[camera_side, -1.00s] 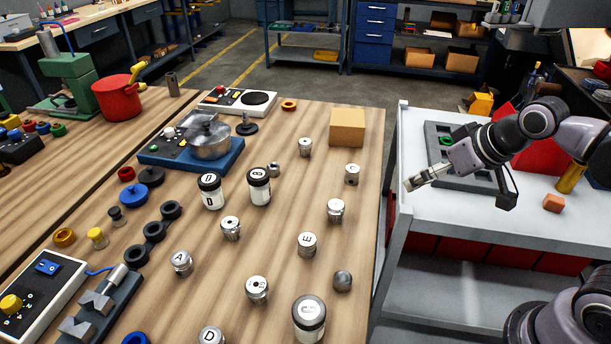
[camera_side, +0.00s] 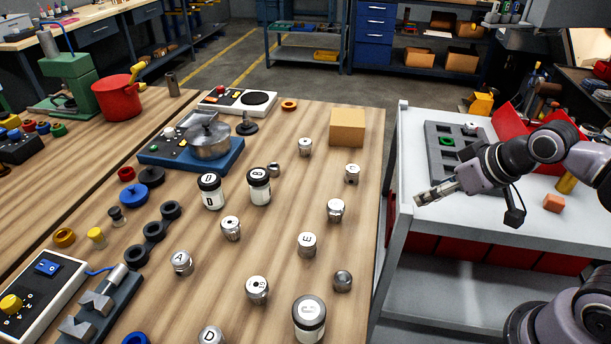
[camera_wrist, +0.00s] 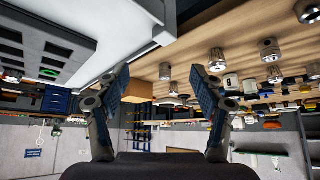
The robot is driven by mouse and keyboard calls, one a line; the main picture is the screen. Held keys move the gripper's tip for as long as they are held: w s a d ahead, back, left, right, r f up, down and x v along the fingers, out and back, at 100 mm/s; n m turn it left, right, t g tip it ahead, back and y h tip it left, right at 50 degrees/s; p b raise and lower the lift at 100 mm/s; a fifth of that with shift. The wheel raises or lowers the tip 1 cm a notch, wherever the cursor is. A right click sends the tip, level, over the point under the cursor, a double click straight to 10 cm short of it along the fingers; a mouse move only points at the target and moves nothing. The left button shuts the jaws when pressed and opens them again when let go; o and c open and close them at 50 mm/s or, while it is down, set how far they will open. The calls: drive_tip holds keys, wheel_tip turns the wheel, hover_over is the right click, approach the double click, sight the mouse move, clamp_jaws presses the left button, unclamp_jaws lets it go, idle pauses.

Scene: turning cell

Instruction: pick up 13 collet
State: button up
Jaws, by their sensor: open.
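Several silvery metal collets stand apart on the wooden table, with small dark marks on their tops. Among them are a collet near the right edge (camera_side: 336,211), one nearer the front (camera_side: 307,246), one at the lower middle (camera_side: 257,291) and one farther back (camera_side: 352,175). I cannot read a clear 13 on any of them. My gripper (camera_side: 423,198) is open and empty, above the white cart to the right of the table. In the wrist view my gripper (camera_wrist: 160,72) shows two spread fingers with nothing held between them; collets show beyond the right finger.
A tan block (camera_side: 347,127) sits at the table's far right corner. White jars with dark lids (camera_side: 211,193) stand among the collets. A gap separates cart and table.

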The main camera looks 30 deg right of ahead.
drive_tip(key=w+a+r+g, duration=0.1)
drive_tip(key=w+a+r, duration=0.3)
drive_tip(key=w+r, duration=0.1)
drive_tip(key=g, duration=0.4)
hover_over(230, 223)
drive_tip(key=s, duration=0.2)
wheel_tip(230, 223, down, 3)
drive_tip(key=shift+n, duration=0.3)
drive_tip(key=f, duration=0.3)
drive_tip(key=w+f, duration=0.1)
drive_tip(key=f, duration=0.3)
drive_tip(key=w+f, duration=0.1)
drive_tip(key=f, duration=0.2)
drive_tip(key=shift+f, duration=0.4)
clamp_jaws()
